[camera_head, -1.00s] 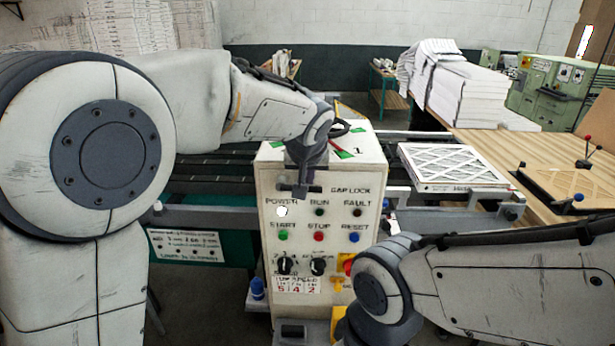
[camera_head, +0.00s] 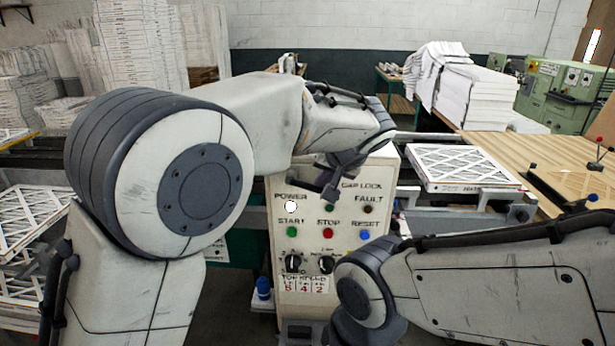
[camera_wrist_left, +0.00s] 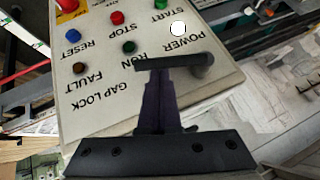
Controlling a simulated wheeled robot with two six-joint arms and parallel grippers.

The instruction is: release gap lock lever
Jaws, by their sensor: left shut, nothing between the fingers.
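The white control box (camera_head: 283,240) stands in the middle of the head view, with a GAP LOCK label at its upper right. My left gripper (camera_head: 330,190) is shut and empty in front of the upper panel, above the RUN lamp. In the left wrist view the gripper (camera_wrist_left: 160,95) reaches over the panel, which appears upside down. A dark bar with a grey round end, apparently the gap lock lever (camera_wrist_left: 200,63), lies across its fingertips; I cannot tell whether they touch.
The panel carries several lamps and buttons, two black knobs (camera_head: 293,263) and a number strip (camera_head: 303,284). A pleated filter (camera_head: 462,164) lies on the right. More filters (camera_head: 25,225) are stacked at left. My right forearm fills the lower right.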

